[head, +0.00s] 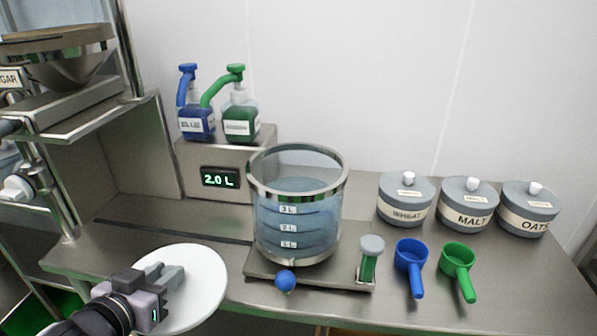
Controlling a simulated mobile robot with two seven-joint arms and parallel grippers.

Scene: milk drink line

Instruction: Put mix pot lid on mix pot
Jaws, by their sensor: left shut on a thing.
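The mix pot (296,220) is a clear, blue-tinted vessel with a metal rim and litre marks. It stands on a metal base in the middle of the counter, and its top is open. A white round disc, the mix pot lid (208,285), is at the lower left, apart from the pot and in front of it. My left gripper (172,280) is over the lid and shut on it; the fingers hide the gripped part. My right gripper is not in view.
A blue knob (285,281) and a green, grey-topped handle (371,260) are at the pot's base. Blue (411,258) and green (458,262) scoops lie to the right, before labelled canisters (468,203). Pump bottles (240,122) stand behind left on a 2.0 L display unit (215,160).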

